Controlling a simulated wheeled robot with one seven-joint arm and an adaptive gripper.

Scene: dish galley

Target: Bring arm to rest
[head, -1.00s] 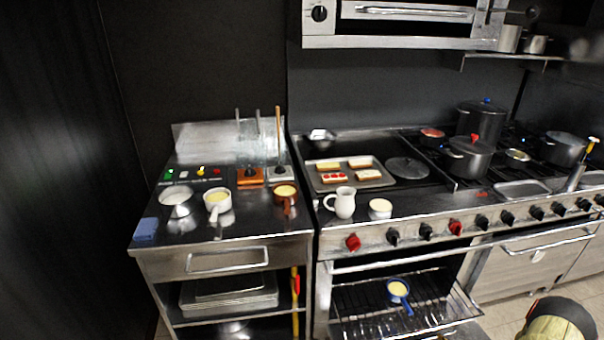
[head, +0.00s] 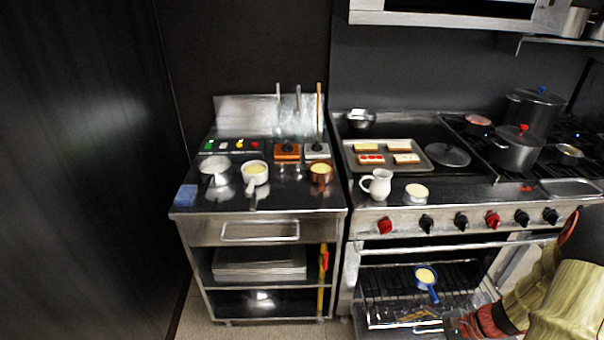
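My arm (head: 560,295) reaches in from the lower right corner, in front of the range. My gripper (head: 440,326) is partly seen at the bottom edge, low by the open oven (head: 390,290). Its fingers are small, dark and cut off by the frame, so I cannot tell whether they are open or shut, or if they hold anything. A blue-handled pan (head: 426,276) with pale yellow contents sits on the oven rack, above and left of the gripper.
The steel cart (head: 258,232) at left carries pans, a blue block (head: 187,195) and upright utensils. The range top holds a tray (head: 425,165) of toast slices, a white pitcher (head: 378,184), a round pale item (head: 416,191) and pots (head: 516,152). Floor shows left of the cart.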

